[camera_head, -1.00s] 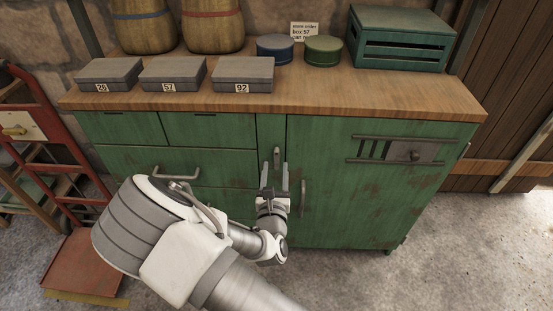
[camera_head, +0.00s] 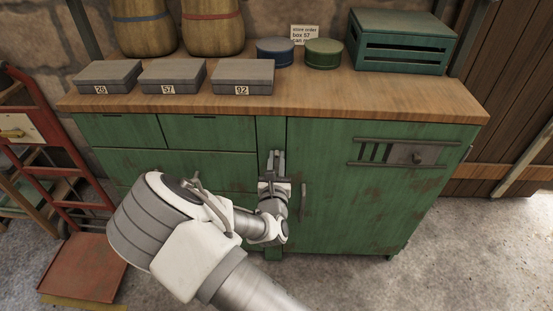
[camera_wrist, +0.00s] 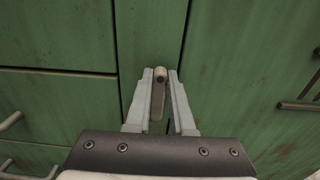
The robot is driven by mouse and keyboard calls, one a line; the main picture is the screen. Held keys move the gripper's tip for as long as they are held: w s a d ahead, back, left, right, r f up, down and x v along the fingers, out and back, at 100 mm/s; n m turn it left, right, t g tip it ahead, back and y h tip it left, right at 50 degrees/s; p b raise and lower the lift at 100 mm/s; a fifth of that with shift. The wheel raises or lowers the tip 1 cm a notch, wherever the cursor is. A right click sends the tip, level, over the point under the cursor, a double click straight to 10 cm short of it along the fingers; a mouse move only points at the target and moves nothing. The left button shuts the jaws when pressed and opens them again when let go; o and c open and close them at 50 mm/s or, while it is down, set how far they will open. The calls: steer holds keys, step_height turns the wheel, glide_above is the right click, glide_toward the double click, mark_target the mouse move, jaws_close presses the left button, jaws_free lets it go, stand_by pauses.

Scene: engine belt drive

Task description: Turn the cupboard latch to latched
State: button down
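The cupboard latch (camera_wrist: 159,92) is a small grey bar hanging upright from a round pivot, on the narrow green post left of the cupboard door (camera_head: 365,195). My gripper (camera_head: 277,155) points at the post, with its two fingers close along both sides of the latch. In the wrist view my gripper (camera_wrist: 160,80) appears shut on the latch, with little or no gap; exact contact is hard to see. The latch's lower end sits between the fingers. In the head view the gripper hides most of the latch.
The door handle (camera_head: 303,201) stands just right of my gripper. A drawer handle shows at left in the wrist view (camera_wrist: 12,121). A slatted metal fitting (camera_head: 403,152) is on the door. Boxes (camera_head: 243,77) and tins (camera_head: 323,52) stand on the worktop (camera_head: 300,100). The floor to the right is clear.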

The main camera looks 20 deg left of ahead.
mark_target(268, 157)
steer(key=shift+r+p, duration=0.1)
steer(key=shift+p, duration=0.45)
steer(key=shift+s+a+r+n+p, duration=0.1)
steer(key=shift+a+n+p, duration=0.05)
steer(key=shift+n+p, duration=0.6)
steer(key=f+n+p, duration=0.1)
steer(key=n+p, duration=0.2)
steer(key=n, duration=0.2)
steer(key=a+f+n+p, duration=0.1)
steer(key=n+p, duration=0.2)
steer(key=n, duration=0.3)
steer(key=a+f+n+p, duration=0.1)
steer(key=n+p, duration=0.2)
steer(key=n, duration=0.2)
steer(key=shift+s+a, duration=0.15)
steer(key=shift+s, duration=0.1)
steer(key=shift+n, duration=0.35)
steer(key=shift+f, duration=0.1)
steer(key=c, duration=0.8)
jaws_free()
